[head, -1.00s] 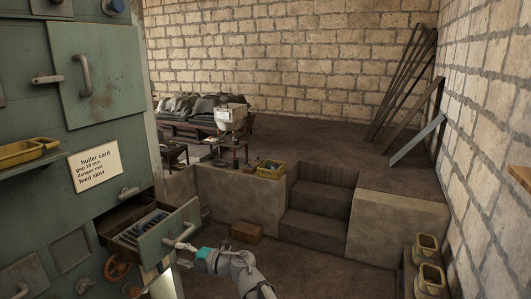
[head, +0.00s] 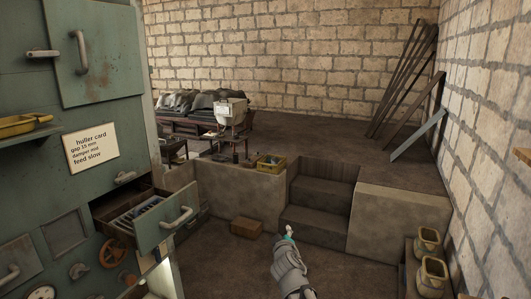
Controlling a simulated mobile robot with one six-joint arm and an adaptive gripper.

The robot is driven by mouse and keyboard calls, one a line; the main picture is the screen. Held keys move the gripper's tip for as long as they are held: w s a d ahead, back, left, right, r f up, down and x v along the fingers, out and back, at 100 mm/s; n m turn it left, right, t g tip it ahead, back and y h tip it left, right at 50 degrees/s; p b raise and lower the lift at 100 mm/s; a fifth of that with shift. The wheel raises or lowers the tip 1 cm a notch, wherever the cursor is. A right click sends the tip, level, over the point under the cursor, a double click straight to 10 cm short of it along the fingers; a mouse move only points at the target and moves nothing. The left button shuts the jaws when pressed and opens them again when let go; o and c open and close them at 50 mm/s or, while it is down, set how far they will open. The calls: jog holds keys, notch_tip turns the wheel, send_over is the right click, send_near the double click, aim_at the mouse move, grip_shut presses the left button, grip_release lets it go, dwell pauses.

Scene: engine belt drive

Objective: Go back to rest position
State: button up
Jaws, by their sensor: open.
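My gripper (head: 289,231) is at the lower middle of the head view, at the end of my grey arm, over the floor in front of the stone steps. It is open and apart from everything around it; nothing shows in it. The open drawer (head: 156,232) of the green machine is to its left, with a grey handle on its front and several tools inside. My gripper is clear of that handle. The lower part of my arm runs out of the bottom of the picture.
The green machine (head: 110,165) with a card fills the left. A brown box (head: 246,227) lies on the floor left of my gripper. Stone steps (head: 318,219) rise behind it. Two yellowish pots (head: 428,241) stand at the right wall. The floor between is clear.

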jog(key=s+d+f+m+g+h+b, duration=0.25)
jog(key=s+d+f+g, duration=0.2)
jog(key=f, duration=0.25)
jog(key=s+d+f+m+g+h+b, duration=0.1)
jog(key=s+d+f+m+g, duration=0.25)
jog(key=d+f, duration=0.3)
jog(key=s+f+m+g+y+b, duration=0.3)
jog(key=s+f+g, duration=0.4)
jog(key=s, duration=0.6)
jog(key=shift+s+d+f+g, duration=0.2)
jog(key=shift+f+g, duration=0.2)
jog(key=shift+f, duration=0.35)
jog(key=shift+y, duration=0.25)
